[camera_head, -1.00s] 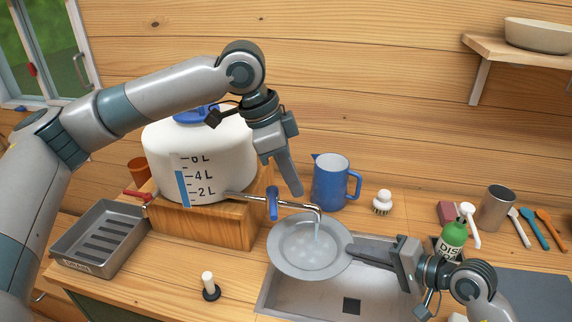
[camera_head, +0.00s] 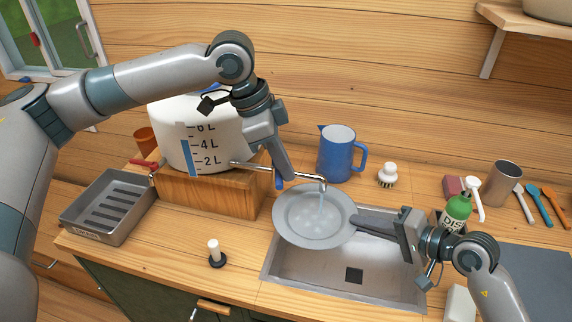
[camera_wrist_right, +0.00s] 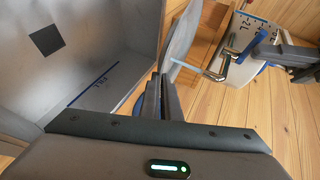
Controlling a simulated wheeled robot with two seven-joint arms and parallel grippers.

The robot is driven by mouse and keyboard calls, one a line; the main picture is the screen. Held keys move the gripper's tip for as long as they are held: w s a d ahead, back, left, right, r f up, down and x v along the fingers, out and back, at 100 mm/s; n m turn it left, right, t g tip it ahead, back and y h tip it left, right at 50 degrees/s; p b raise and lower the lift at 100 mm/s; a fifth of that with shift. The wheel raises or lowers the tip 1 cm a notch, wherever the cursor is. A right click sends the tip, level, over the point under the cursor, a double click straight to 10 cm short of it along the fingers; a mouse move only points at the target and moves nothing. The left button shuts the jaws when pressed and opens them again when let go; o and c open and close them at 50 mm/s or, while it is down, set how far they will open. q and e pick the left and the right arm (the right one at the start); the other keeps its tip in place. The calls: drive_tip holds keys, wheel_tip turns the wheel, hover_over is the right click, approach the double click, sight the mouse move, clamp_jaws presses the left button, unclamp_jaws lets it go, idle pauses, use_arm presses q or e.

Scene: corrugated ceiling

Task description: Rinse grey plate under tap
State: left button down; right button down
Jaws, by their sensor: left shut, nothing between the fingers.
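The grey plate (camera_head: 308,238) is held tilted over the sink (camera_head: 300,265), under the metal tap (camera_head: 300,176). A stream of water (camera_head: 321,203) runs from the spout onto its face. My right gripper (camera_head: 356,224) is shut on the plate's right rim; the right wrist view also shows the plate (camera_wrist_right: 182,38) edge-on by the fingers (camera_wrist_right: 160,92). My left gripper (camera_head: 291,178) is shut and empty, pointing down beside the tap's blue handle (camera_head: 279,182). It partly overlaps the handle; I cannot tell whether they touch.
The white water tank (camera_head: 190,135) stands on a wooden stand behind. A blue jug (camera_head: 337,155) and a brush (camera_head: 387,175) are behind the sink. A green soap bottle (camera_head: 456,210) is near my right arm. A metal drying tray (camera_head: 85,205) lies at left.

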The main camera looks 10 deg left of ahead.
sight(277, 176)
use_arm(q)
drive_tip(key=m, duration=0.2)
drive_tip(key=a+m+g, duration=0.1)
drive_tip(key=shift+s, duration=0.25)
drive_tip(key=shift+s+a+m, duration=0.1)
drive_tip(key=shift+a+m, duration=0.3)
drive_tip(key=shift+d, duration=0.15)
drive_tip(key=shift+d+r, duration=0.15)
drive_tip(key=shift+d, duration=0.45)
drive_tip(key=d+v, duration=0.2)
drive_tip(key=v, duration=0.7)
drive_tip(key=shift+r, duration=0.65)
drive_tip(key=shift+a, duration=0.1)
